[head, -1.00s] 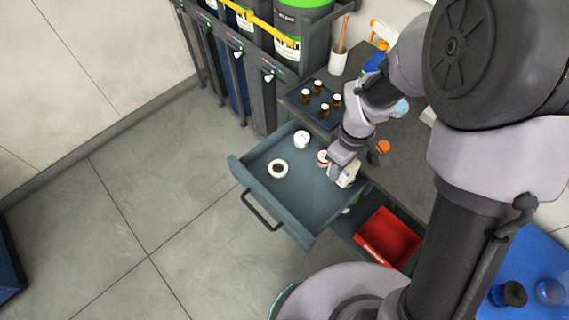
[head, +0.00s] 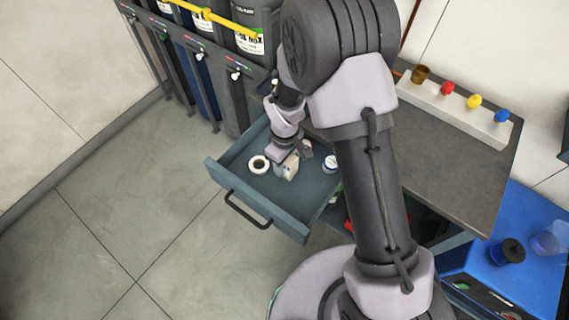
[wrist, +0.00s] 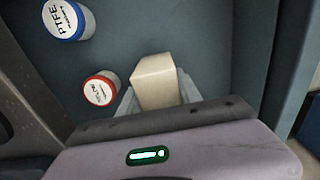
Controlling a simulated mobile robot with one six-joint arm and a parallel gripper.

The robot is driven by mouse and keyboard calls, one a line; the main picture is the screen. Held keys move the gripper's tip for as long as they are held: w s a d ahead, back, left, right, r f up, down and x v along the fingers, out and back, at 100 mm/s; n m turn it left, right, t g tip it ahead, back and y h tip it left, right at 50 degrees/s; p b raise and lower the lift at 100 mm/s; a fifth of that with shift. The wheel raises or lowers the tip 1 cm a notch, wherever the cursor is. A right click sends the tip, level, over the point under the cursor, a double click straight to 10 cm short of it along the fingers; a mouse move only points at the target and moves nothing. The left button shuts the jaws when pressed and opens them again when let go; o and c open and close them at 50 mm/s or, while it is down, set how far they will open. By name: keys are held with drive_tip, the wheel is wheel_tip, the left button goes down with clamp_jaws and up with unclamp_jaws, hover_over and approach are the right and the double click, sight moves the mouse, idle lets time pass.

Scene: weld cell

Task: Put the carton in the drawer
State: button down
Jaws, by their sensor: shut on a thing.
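The carton is a small cream box, seen in the head view (head: 290,167) and in the wrist view (wrist: 156,80). My gripper (head: 285,158) is shut on it, with a pale finger on each side in the wrist view (wrist: 157,97). The blue-grey drawer (head: 283,218) is pulled out from under the bench. The carton is inside the drawer's outline, above or at its floor; I cannot tell whether it touches the floor.
A white roll with a dark centre (head: 259,165) lies left of the carton in the drawer. A blue-rimmed PTFE roll (wrist: 66,20) and a red-rimmed roll (wrist: 100,89) lie beside it. The bench top (head: 450,155) holds a white rack (head: 455,111) with coloured knobs.

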drive_tip(key=c, duration=0.8)
unclamp_jaws()
drive_tip(key=shift+f, duration=0.1)
wheel_tip(320, 180, up, 12)
drive_tip(key=p, duration=0.5)
drive_tip(key=shift+r, duration=0.25)
drive_tip(key=s+d+r+m+t, duration=0.1)
drive_tip(key=d+r+m, duration=0.1)
drive_tip(key=r, duration=0.5)
drive_tip(key=s+d+r+m+t, duration=0.1)
drive_tip(key=d+r+m, duration=0.15)
drive_tip(key=r, duration=0.35)
drive_tip(key=s+d+r+m+t, duration=0.1)
drive_tip(key=s+r+m, duration=0.2)
drive_tip(key=s+r, duration=0.1)
drive_tip(key=s+d+r+m+t+y, duration=0.1)
drive_tip(key=s+d+r+m, duration=0.1)
drive_tip(key=s+r+m, duration=0.2)
drive_tip(key=s+d+r+m+t+y, duration=0.1)
drive_tip(key=s+r+m, duration=0.2)
drive_tip(key=s+r, duration=0.2)
drive_tip(key=shift+s+d+t, duration=0.15)
drive_tip(key=shift+s+t, duration=0.05)
drive_tip(key=shift+s, duration=0.55)
drive_tip(key=shift+s+d+t, duration=0.15)
drive_tip(key=shift+s+t, duration=0.05)
drive_tip(key=shift+s, duration=0.55)
